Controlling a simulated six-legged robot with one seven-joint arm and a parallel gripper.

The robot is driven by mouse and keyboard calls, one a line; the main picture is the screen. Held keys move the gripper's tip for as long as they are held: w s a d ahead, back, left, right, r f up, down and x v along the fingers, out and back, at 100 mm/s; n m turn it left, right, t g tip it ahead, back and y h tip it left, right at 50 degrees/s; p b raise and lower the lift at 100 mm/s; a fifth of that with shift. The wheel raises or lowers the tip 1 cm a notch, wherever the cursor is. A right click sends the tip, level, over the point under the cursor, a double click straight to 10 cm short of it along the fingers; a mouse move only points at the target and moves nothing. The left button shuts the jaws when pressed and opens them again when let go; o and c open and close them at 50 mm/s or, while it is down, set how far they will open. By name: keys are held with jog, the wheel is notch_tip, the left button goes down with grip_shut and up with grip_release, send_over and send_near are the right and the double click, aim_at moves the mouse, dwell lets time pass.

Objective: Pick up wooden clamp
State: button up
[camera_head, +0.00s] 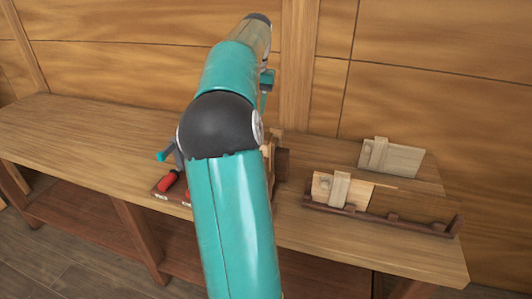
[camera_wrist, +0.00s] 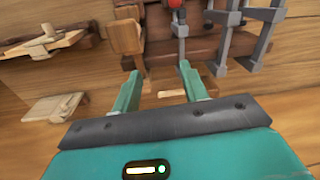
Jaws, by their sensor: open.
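My gripper (camera_wrist: 158,78) is open in the wrist view, with its two teal fingers apart and nothing seen held between them. Just beyond the left finger stands an upright light wooden piece (camera_wrist: 127,40), which looks like a wooden clamp; I cannot tell whether the finger touches it. In the head view my arm hides the gripper and most of that area. Two other flat wooden pieces with crosspieces show on the right of the bench, a nearer one (camera_head: 342,190) and a farther one (camera_head: 390,157). Similar pieces show at the left of the wrist view (camera_wrist: 45,46).
Grey metal clamps (camera_wrist: 255,35) stand close at the right of the wrist view, against a dark brown rack (camera_wrist: 205,50). A red-handled tool (camera_head: 170,181) lies left of my arm. The bench's left part (camera_head: 85,130) is clear. A plank wall rises behind.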

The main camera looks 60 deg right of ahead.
aim_at(277, 131)
jog(key=s+d+f+m+g, duration=0.1)
jog(key=s+d+f, duration=0.1)
jog(key=s+d, duration=0.3)
jog(key=f, duration=0.4)
jog(key=w+f, duration=0.1)
jog(key=f, duration=0.4)
jog(key=d+f, duration=0.1)
jog(key=f, duration=0.3)
jog(key=shift+w+f, duration=0.25)
jog(key=shift+f, duration=0.05)
grip_shut()
